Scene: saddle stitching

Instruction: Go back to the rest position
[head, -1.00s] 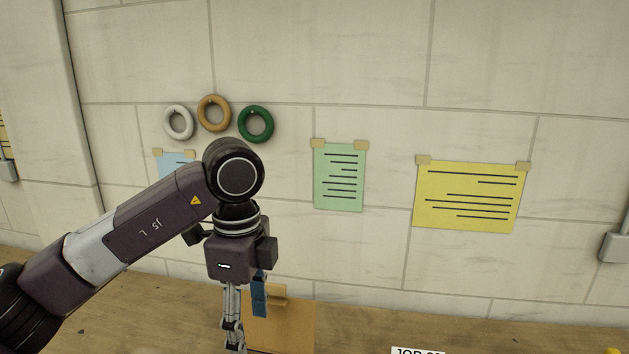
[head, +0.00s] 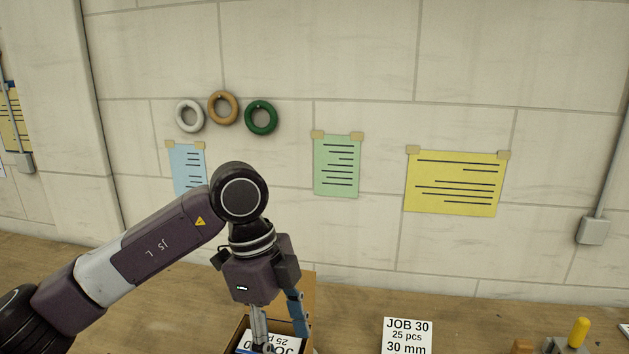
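My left arm comes in from the left and bends down at the wrist. My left gripper (head: 277,325) points down over an open cardboard box (head: 309,289) at the bottom of the view. A grey finger and a blue finger show. Their tips are at or near the bottom edge, so I cannot tell whether they are open or shut, or whether they hold anything. A white printed card (head: 285,342) shows by the fingers at the box, partly hidden. My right gripper is not in view.
A white card (head: 407,337) reading JOB 30, 25 pcs, 30 mm stands on the wooden bench (head: 470,310). A yellow-handled tool (head: 579,332) is at the lower right. Paper notes and three rings (head: 261,117) are on the wall behind. The bench between box and card looks clear.

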